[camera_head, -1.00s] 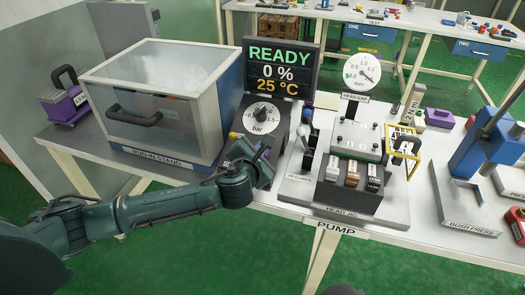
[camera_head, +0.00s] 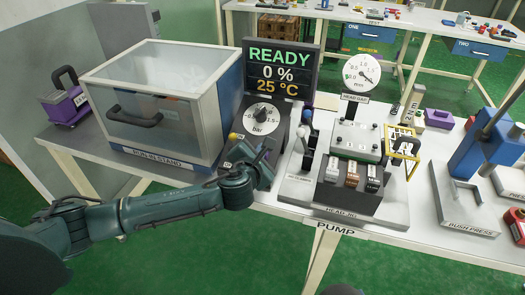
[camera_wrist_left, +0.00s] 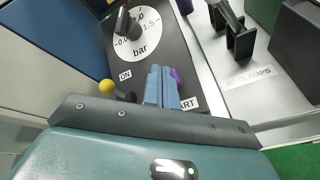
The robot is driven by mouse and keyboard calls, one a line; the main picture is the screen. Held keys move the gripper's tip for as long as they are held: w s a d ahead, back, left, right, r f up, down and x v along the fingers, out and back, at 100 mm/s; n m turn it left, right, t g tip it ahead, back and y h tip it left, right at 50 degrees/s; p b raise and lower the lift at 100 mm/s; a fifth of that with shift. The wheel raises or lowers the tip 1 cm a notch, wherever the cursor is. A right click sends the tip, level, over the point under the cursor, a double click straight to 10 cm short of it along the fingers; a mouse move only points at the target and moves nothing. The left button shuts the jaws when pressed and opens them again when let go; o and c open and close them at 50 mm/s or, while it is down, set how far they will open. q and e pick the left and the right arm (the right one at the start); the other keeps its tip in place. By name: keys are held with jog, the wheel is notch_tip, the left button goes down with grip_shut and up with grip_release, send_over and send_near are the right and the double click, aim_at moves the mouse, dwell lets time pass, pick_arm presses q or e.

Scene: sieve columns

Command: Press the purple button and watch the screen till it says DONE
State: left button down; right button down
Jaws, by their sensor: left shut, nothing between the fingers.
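The screen (camera_head: 281,69) stands behind the dial panel and reads READY, 0 % and 25 °C. In the left wrist view, a bit of the purple button (camera_wrist_left: 177,75) shows just beyond and right of my fingertips, beside a label ending in ART. The fingers hide most of it, and I cannot tell whether they touch it. My left gripper (camera_head: 263,156) is shut and empty over the front of the control panel; its closed fingers also show in the left wrist view (camera_wrist_left: 160,76). In the head view I cannot make out the button. My right gripper is not seen.
A yellow-tipped lever (camera_wrist_left: 107,87) by the ON label is close left of my fingers. The bar dial (camera_head: 264,115) is above them. The clear-sided run-in stand box (camera_head: 165,95) is left; the pump fixture (camera_head: 350,150) with upright levers is right.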

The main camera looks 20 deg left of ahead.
pick_arm(q)
jog(key=shift+w+f, duration=0.25)
jog(key=shift+f, duration=0.3)
dwell(0.7)
jog(key=shift+r, duration=0.1)
jog(key=shift+s+r+p, duration=0.4)
jog(key=shift+r+p, duration=0.4)
jog(key=shift+p, duration=0.55)
